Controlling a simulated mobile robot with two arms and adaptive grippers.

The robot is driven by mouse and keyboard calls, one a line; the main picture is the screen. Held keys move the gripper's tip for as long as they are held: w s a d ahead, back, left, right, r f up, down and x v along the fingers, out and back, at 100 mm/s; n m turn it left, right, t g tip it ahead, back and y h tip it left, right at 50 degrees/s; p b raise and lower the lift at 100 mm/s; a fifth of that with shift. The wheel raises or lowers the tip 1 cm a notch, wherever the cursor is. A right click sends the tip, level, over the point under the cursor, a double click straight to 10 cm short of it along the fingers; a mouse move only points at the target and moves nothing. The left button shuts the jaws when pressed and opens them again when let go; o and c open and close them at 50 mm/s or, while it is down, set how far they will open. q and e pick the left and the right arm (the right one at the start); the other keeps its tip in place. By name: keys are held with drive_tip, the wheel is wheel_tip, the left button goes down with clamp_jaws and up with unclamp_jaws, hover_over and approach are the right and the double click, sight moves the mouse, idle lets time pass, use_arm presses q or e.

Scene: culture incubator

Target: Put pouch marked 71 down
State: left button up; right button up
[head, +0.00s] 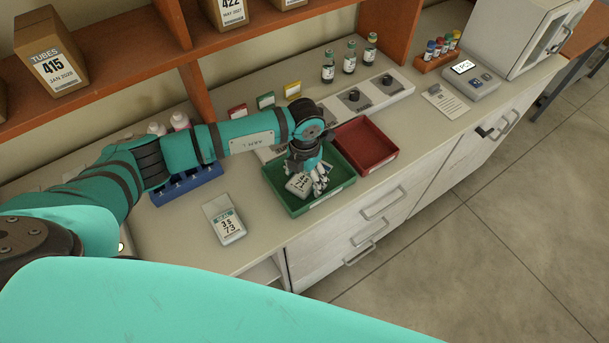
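A small pale pouch (299,186) with dark print lies tilted inside the green tray (281,202); its number is too small to read surely. My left gripper (320,186) reaches down into the green tray, its fingers at the right edge of this pouch. The fingers overlap the pouch's edge in the picture, and I cannot tell whether they grip it or stand just beside it. My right gripper is not in view.
A red tray (366,145) stands right beside the green tray. Several small bottles (349,58) and a panel with dark knobs (376,93) stand at the back. Counter (196,255) around pouch 73 is clear.

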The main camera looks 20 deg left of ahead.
sight(305, 178)
use_arm(q)
drive_tip(key=shift+r, duration=0.15)
wheel_tip(305, 178, up, 12)
drive_tip(key=b, duration=0.3)
drive_tip(key=shift+b, duration=0.3)
